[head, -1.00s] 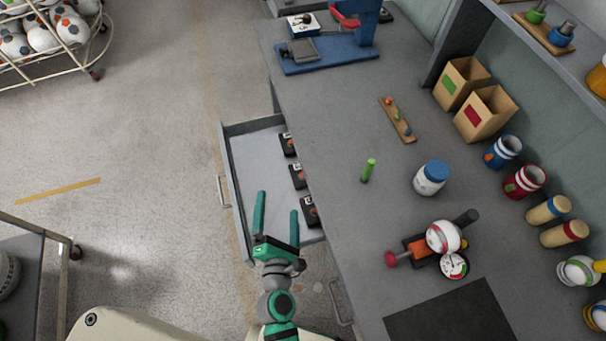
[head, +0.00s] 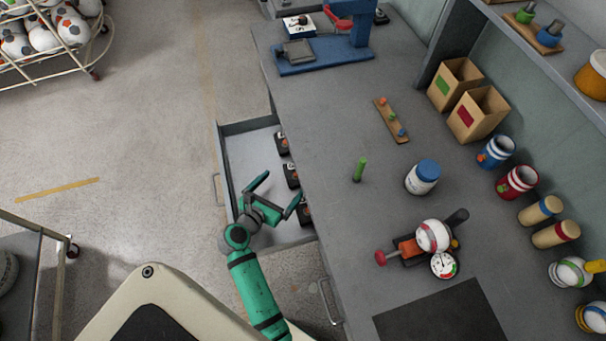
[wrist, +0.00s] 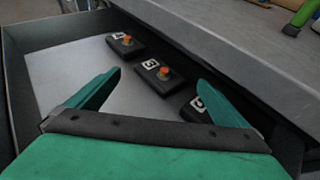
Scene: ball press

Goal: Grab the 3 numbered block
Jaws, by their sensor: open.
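Three black blocks with orange knobs and white number labels lie in a row in the open drawer (head: 253,150). The far block (head: 281,144) also shows in the wrist view (wrist: 124,46). The middle block (head: 291,175) lies ahead between my fingers in the wrist view (wrist: 155,80); its label looks like a 3 but is small. The near block (wrist: 193,112) is partly hidden by my right finger, and its label is hard to read. My gripper (head: 283,184) is open and empty, over the drawer, its fingers pointing toward the middle block. I cannot tell the height between them.
The counter edge (wrist: 230,60) overhangs the drawer's right side, close to the blocks and my right finger. A green peg (head: 359,169), a white jar (head: 422,178) and a red-handled press device (head: 408,250) stand on the counter. The drawer's left part is bare.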

